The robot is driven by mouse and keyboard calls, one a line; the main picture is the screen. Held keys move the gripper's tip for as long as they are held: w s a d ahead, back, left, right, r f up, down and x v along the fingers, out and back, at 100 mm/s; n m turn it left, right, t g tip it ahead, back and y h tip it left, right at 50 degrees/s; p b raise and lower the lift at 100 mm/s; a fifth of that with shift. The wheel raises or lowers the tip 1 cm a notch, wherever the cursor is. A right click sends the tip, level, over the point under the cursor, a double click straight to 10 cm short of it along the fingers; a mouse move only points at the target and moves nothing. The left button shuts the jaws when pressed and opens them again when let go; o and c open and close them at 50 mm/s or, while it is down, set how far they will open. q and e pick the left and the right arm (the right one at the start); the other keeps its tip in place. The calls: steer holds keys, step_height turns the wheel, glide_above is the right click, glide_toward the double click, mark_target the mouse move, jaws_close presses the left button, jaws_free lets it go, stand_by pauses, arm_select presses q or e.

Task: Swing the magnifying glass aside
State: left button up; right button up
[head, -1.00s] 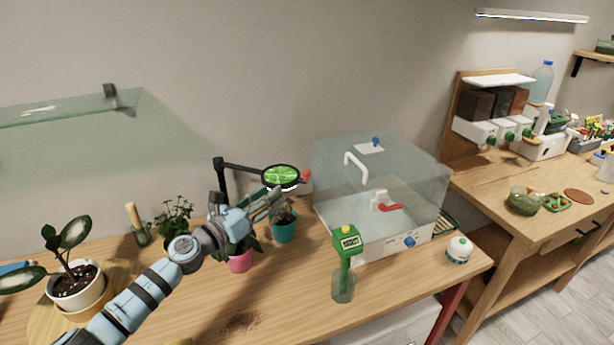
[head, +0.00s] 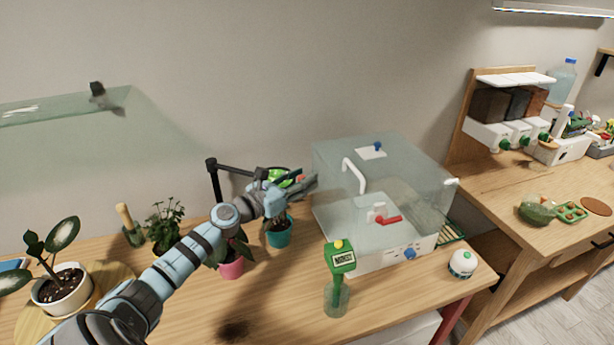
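The magnifying glass (head: 279,173) has a dark-rimmed round lens with green showing in it. It hangs on a black jointed arm (head: 213,178) that rises from the back of the table, left of the clear box. My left gripper (head: 306,185) is at the lens, in front of its lower right part, and hides much of it. A small reddish bit shows between lens and gripper; I cannot tell whether the fingers touch or hold anything, nor whether they are open. My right gripper is not in view.
A clear box (head: 335,195) with a white base stands close right of my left gripper. A teal pot (head: 280,236) and a pink pot (head: 231,268) stand below my arm. A green-topped bottle (head: 338,298) stands in front of the box. The front middle of the table is clear.

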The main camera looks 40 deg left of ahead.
arm_select(q)
steer(key=shift+s+a, duration=0.1)
steer(key=shift+s, duration=0.1)
steer(key=shift+c, duration=1)
steer(key=c, duration=0.3)
steer(key=shift+w, duration=0.1)
jaws_close()
steer(key=shift+f, duration=0.1)
steer(key=shift+s+f, duration=0.1)
steer(key=shift+s, duration=0.2)
